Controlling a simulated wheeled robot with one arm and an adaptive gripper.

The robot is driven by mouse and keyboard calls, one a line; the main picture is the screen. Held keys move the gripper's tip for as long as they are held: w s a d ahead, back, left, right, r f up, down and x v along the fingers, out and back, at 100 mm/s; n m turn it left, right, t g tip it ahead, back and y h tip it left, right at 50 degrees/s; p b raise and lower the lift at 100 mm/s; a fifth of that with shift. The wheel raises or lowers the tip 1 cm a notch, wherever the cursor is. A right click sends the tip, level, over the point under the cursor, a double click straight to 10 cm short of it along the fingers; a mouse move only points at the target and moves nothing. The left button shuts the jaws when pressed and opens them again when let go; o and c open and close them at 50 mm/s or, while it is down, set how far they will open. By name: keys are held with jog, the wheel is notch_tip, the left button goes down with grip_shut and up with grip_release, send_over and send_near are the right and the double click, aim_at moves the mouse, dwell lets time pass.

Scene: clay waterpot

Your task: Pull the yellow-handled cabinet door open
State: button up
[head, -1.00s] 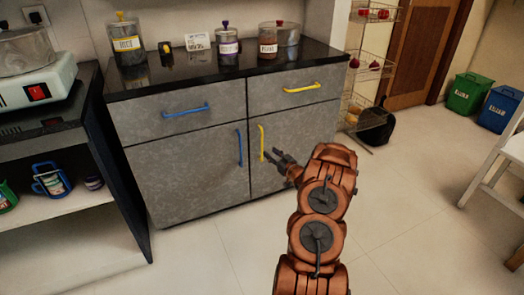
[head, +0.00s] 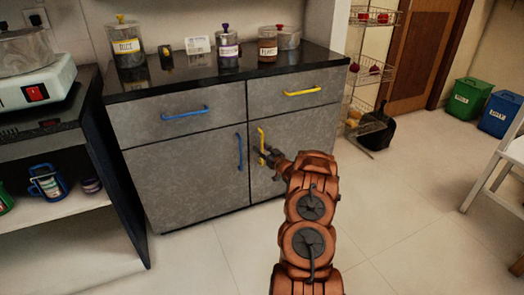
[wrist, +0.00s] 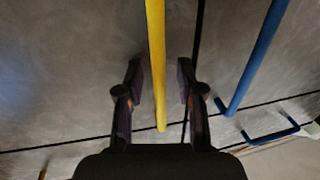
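The yellow-handled cabinet door (head: 308,133) is the lower right door of the grey cabinet and is shut. Its upright yellow handle (head: 261,140) is near the door's left edge. My gripper (head: 266,155) is at this handle in the head view, with its fingers partly hidden there. In the wrist view my gripper (wrist: 158,72) is open, with one dark finger on each side of the yellow handle (wrist: 156,55). Gaps show between the handle and both fingers. I cannot tell how deep the handle sits between them.
A blue upright handle (head: 240,151) is close by on the left door. Drawers above carry a blue handle (head: 185,112) and a yellow handle (head: 302,92). Jars stand on the black countertop (head: 190,77). A black dustpan (head: 375,130) is on the right; the front floor (head: 420,215) is clear.

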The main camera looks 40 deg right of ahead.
jog(key=shift+c, duration=0.2)
grip_shut()
dwell(0.4)
